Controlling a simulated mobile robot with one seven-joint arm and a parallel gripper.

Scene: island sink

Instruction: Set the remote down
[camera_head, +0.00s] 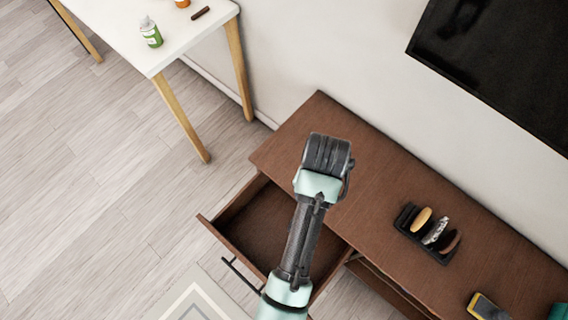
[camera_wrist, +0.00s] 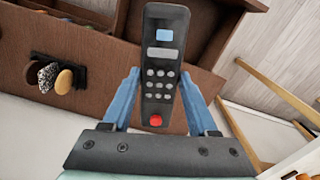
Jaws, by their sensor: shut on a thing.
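A dark grey remote (camera_wrist: 161,52) with pale buttons, a small blue screen and a red button is held in my gripper (camera_wrist: 160,76). The two blue fingers press on its sides, and its far end sticks out past the fingertips. In the head view my gripper is above the left end of the brown cabinet (camera_head: 375,195), near its open drawer. There the wrist hides the fingers and the remote. In the wrist view the cabinet top (camera_wrist: 105,85) lies behind the remote. I cannot tell the height of the remote above it.
The open drawer (camera_head: 262,222) sticks out at the cabinet's front left. A black holder (camera_head: 407,218) with several rounded items stands on the cabinet, with a yellow-and-dark item (camera_head: 487,308) farther right. A white table (camera_head: 135,32) stands upper left. A black screen (camera_head: 500,62) hangs on the wall.

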